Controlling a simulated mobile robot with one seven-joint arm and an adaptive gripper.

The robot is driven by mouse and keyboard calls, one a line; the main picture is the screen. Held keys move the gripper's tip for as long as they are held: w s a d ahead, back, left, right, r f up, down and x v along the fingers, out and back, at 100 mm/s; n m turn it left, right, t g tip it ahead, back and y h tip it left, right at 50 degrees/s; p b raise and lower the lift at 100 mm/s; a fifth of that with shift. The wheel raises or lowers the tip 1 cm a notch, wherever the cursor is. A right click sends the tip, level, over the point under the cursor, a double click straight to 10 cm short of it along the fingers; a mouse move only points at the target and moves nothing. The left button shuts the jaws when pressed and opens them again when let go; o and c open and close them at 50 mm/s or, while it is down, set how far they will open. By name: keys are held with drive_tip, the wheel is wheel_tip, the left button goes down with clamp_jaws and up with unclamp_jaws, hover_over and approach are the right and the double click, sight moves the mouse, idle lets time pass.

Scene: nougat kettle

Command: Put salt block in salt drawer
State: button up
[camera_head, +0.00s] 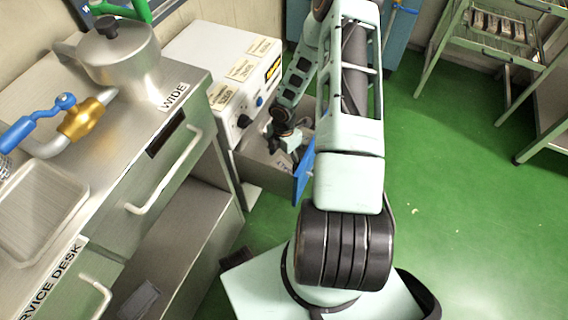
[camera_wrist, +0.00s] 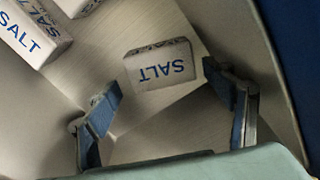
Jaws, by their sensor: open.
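A white salt block (camera_wrist: 158,66) with blue SALT lettering, upside down in the wrist view, lies just beyond and between the fingertips of my gripper (camera_wrist: 162,80). The fingers are spread, with a gap on both sides of the block. Other salt blocks (camera_wrist: 32,38) show at the upper left of the wrist view. In the head view my gripper (camera_head: 285,138) is down inside an open drawer (camera_head: 262,172) with a blue front (camera_head: 303,172). A small pale shape by the fingers there may be the block. I cannot tell whether it rests flat on the drawer floor.
A white control box (camera_head: 240,75) with knobs stands above and behind the drawer. A steel desk (camera_head: 110,175) with a kettle (camera_head: 112,52) and a tray (camera_head: 40,212) stands on the left. Green floor on the right is clear up to a rack (camera_head: 490,55).

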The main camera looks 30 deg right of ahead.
sight(284, 167)
wheel_tip(284, 167, up, 7)
drive_tip(key=p, duration=0.2)
idle(0.5)
